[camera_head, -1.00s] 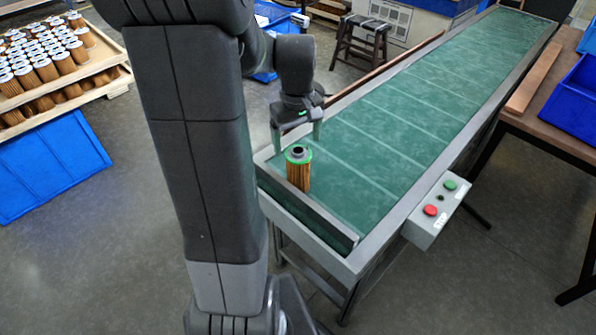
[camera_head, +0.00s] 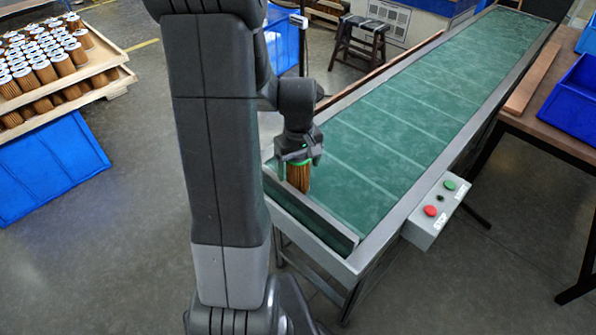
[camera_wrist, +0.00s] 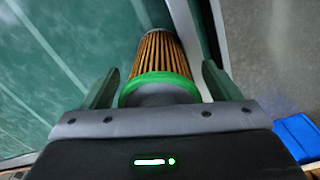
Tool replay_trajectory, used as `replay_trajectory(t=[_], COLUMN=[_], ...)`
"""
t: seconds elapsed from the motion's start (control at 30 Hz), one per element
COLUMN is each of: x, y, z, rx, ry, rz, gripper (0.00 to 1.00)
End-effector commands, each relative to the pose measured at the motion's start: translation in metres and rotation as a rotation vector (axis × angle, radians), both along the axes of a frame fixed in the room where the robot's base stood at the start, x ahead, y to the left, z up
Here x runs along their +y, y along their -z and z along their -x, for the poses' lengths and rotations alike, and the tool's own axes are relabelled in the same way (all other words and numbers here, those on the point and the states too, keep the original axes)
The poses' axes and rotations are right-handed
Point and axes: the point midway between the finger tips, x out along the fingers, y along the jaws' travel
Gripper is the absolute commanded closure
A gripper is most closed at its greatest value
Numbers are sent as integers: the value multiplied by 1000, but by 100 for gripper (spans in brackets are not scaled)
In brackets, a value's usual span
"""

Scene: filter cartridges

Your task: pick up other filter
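A filter (camera_head: 298,177) with brown pleats and a green top ring stands upright at the near end of the green conveyor belt (camera_head: 400,120). My gripper (camera_head: 299,160) is down over its top, pointing downward. In the wrist view the filter (camera_wrist: 158,52) lies between the two green fingers of my gripper (camera_wrist: 158,84). The fingers are apart, with a visible gap on each side of the green ring, so the gripper is open around the filter. The dark top of the filter is partly hidden by the gripper body.
A metal end rail (camera_head: 310,222) runs close beside the filter. A control box (camera_head: 438,211) with red and green buttons sits on the belt's right side. The belt beyond is clear.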

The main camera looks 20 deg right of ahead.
Motion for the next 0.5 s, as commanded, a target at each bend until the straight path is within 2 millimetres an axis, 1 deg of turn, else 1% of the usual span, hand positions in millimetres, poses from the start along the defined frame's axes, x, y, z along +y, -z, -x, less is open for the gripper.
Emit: replay_trajectory(t=[0.03, 0.23, 0.5], x=[0, 0, -1], y=[0, 0, -1], z=[0, 0, 0], rx=[0, 0, 0], ry=[0, 0, 0], rz=[0, 0, 0], gripper=[27, 66, 66])
